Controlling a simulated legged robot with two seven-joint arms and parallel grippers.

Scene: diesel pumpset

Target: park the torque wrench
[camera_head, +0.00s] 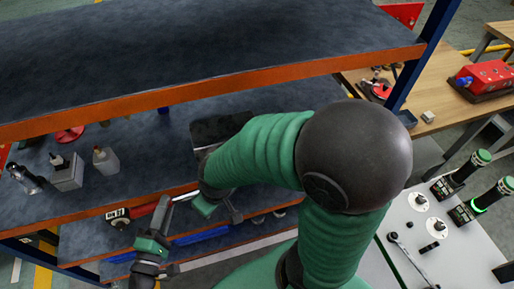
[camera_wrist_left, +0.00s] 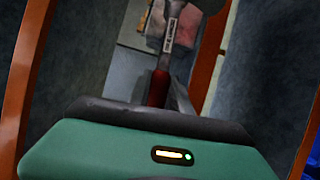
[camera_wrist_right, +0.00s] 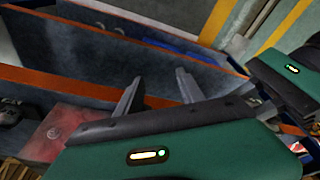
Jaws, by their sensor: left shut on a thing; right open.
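The torque wrench has a red handle and a silver shaft with a pale label. In the left wrist view the wrench (camera_wrist_left: 159,88) stands out between the fingers of my left gripper (camera_wrist_left: 160,98), shut on its handle. In the head view my left gripper (camera_head: 162,215) is at the lower left, in front of the rack's lower shelves. My right gripper (camera_wrist_right: 157,88) is open and empty in the right wrist view, over the rack. My left gripper also shows at that view's right edge. My arm hides part of the rack in the head view.
The rack's dark top shelf (camera_head: 180,50) has an orange front beam (camera_head: 230,88). Bottles and a grey box (camera_head: 66,172) stand on the shelf below. A wooden table (camera_head: 428,110) with a red toolbox (camera_head: 487,78) is at right. A pale bench (camera_head: 440,255) holds green-topped devices and a tool.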

